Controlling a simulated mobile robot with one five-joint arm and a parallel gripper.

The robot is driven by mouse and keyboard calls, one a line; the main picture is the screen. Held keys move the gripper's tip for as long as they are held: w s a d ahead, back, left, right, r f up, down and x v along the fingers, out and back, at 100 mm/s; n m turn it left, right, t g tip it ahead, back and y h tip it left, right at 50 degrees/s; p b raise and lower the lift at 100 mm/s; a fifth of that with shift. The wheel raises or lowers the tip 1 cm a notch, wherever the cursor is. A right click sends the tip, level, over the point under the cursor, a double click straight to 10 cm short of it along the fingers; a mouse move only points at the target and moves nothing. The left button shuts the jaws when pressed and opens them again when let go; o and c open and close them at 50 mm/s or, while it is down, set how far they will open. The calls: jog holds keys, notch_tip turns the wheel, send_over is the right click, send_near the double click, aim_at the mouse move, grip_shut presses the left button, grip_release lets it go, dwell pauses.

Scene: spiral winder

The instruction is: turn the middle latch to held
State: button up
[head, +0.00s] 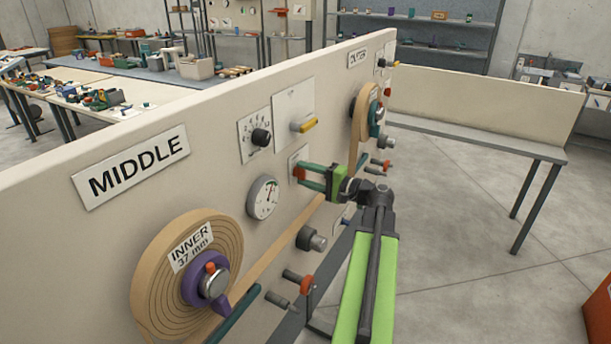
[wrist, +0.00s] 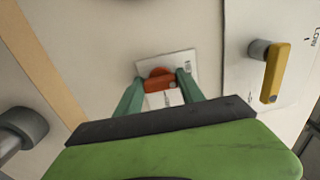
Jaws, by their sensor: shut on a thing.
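The middle latch is a small orange-red piece (head: 299,172) on a white plate on the panel marked MIDDLE. It also shows in the wrist view (wrist: 158,84), lying nearly level across the plate between my fingertips. My gripper (head: 306,174), with green fingers, reaches the plate from the right and is shut on the latch. In the wrist view my gripper (wrist: 161,82) has one finger at each end of the latch. The plate's lettering is partly hidden and too small to read.
A yellow lever (head: 304,125) sits on a larger plate just above. A black knob (head: 261,137) and a round gauge (head: 263,197) are to the left. A grey knob (head: 311,239) is below. A wound coil (head: 160,270) is at lower left.

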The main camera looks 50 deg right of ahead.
dwell(0.4)
jog(key=o, duration=1.4)
jog(key=shift+c, duration=0.2)
jog(key=shift+s, duration=0.1)
jog(key=v, duration=1.7)
jog(key=shift+s, duration=0.2)
jog(key=shift+f, duration=0.1)
